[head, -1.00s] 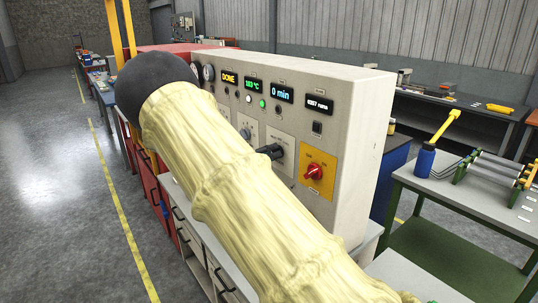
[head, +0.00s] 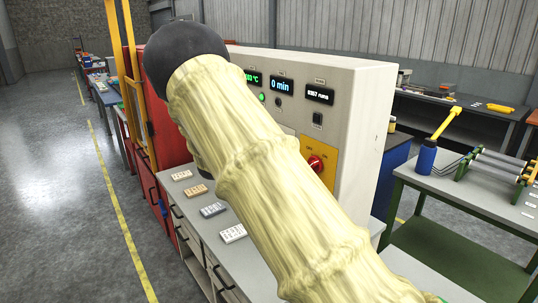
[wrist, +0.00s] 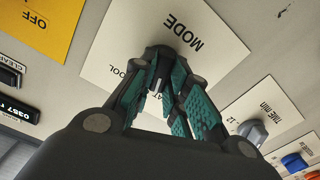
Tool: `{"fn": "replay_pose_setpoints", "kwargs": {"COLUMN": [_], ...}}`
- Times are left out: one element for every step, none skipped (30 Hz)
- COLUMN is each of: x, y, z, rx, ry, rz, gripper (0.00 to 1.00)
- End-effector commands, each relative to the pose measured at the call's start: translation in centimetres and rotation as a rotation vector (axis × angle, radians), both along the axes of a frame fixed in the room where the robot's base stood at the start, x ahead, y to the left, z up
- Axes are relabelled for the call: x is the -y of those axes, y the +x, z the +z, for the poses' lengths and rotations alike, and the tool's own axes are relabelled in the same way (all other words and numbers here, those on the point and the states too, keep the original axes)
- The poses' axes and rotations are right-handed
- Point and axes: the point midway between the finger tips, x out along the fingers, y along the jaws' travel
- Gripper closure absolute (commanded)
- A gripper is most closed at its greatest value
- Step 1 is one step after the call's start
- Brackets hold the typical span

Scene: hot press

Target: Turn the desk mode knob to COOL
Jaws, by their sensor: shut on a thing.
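In the wrist view the pale MODE plate (wrist: 112,42) fills the middle, tilted in the picture. Letters reading "OOL" show left of the fingers, and "AT" shows between them. My gripper (wrist: 157,84) has its teal-padded fingers closed in around the dark mode knob (wrist: 156,72) at the plate's middle. The fingers cover most of the knob, so its pointing direction is hard to tell. In the head view my sleeved arm hides the knob, its plate and my gripper.
A yellow plate marked OFF (wrist: 38,22) lies beside the MODE plate; its red switch (head: 318,164) shows in the head view. A grey TIME knob (wrist: 252,131) sits on the other side. The bench top (head: 190,196) below holds several small tiles.

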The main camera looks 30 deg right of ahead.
Motion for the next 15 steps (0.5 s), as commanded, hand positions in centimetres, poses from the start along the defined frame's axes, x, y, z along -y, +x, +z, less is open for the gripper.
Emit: {"fn": "replay_pose_setpoints", "kwargs": {"x": [0.02,0.04,0.02,0.0,0.01,0.04,0.04,0.02,0.02,0.03,0.03,0.03,0.03,0.03,0.04], "y": [-0.01,-0.02,-0.04,-0.05,-0.06,-0.07,-0.08,-0.09,-0.12,-0.12,-0.12,-0.14,-0.16,-0.18,-0.2], "z": [-0.54,-0.57,-0.58,-0.55,-0.52,-0.55,-0.58,-0.58,-0.53,-0.52,-0.55,-0.59,-0.59,-0.56,-0.55], "rx": [0.045,0.073,0.11,0.139,0.169,0.206,0.235,0.263,0.302,0.33,0.358,0.396,0.425,0.453,0.491], "ry": [0.006,0.008,0.012,0.013,0.015,0.019,0.021,0.023,0.026,0.028,0.03,0.033,0.035,0.038,0.041], "rz": [0.0,0.0,0.0,-0.001,-0.001,0.0,0.0,-0.001,-0.001,-0.001,-0.001,0.0,-0.001,-0.001,-0.001], "gripper": [1.0,1.0,1.0,1.0,1.0,1.0,1.0,1.0,1.0,1.0,1.0,1.0,1.0,1.0,1.0]}}
